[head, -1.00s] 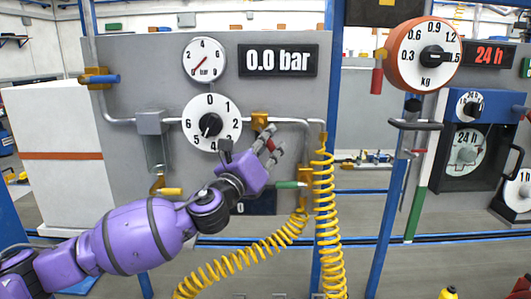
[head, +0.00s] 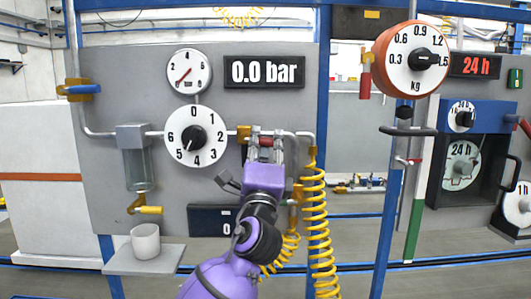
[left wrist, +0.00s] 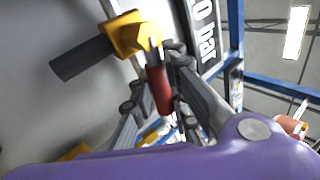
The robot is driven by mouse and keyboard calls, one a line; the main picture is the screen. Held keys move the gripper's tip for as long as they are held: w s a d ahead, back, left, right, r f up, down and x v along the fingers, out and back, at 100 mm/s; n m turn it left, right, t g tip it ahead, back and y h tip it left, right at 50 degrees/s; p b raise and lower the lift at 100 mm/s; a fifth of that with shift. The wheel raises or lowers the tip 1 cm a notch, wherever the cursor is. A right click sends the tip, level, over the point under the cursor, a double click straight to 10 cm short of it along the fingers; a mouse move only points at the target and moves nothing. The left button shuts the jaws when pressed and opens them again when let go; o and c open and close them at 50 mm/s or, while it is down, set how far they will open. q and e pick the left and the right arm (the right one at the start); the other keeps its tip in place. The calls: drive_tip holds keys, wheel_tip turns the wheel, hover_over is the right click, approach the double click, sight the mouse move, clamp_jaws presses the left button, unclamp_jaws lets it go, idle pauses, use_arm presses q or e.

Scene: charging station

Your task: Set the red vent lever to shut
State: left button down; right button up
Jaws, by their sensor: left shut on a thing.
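The red vent lever shows in the left wrist view (left wrist: 160,90) as a red grip on a yellow valve body (left wrist: 130,35). In the head view the yellow valve body (head: 243,134) sits on the pipe right of the numbered dial, and only a bit of red shows between my fingers. My left gripper (head: 266,136) reaches up from below, in front of the pipe, and is shut on the red lever. The fingers hide most of the lever in the head view. My right gripper is in neither view.
The gauge (head: 190,72) points near zero and the display (head: 264,71) reads 0.0 bar. A yellow coiled hose (head: 320,230) hangs close right of my left gripper. A white cup (head: 145,241) stands on a shelf (head: 125,265) at lower left. Another red handle (head: 366,84) hangs beside the orange scale.

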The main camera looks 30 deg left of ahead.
use_arm(q)
drive_tip(key=n, duration=0.1)
drive_tip(key=n+y, duration=0.1)
drive_tip(key=shift+r+n+g+y+b, duration=0.25)
drive_tip(key=shift+n+g+y+b, duration=0.05)
drive_tip(key=shift+g, duration=0.1)
drive_tip(key=shift+r+n+y, duration=0.1)
drive_tip(key=shift+n+y, duration=0.2)
drive_tip(key=shift+y, duration=0.1)
drive_tip(key=shift+r, duration=0.1)
drive_tip(key=c, duration=1.8)
unclamp_jaws()
drive_tip(key=shift+o, duration=0.7)
drive_tip(key=v, duration=1.2)
drive_tip(key=shift+r, duration=0.15)
drive_tip(key=shift+d, duration=0.1)
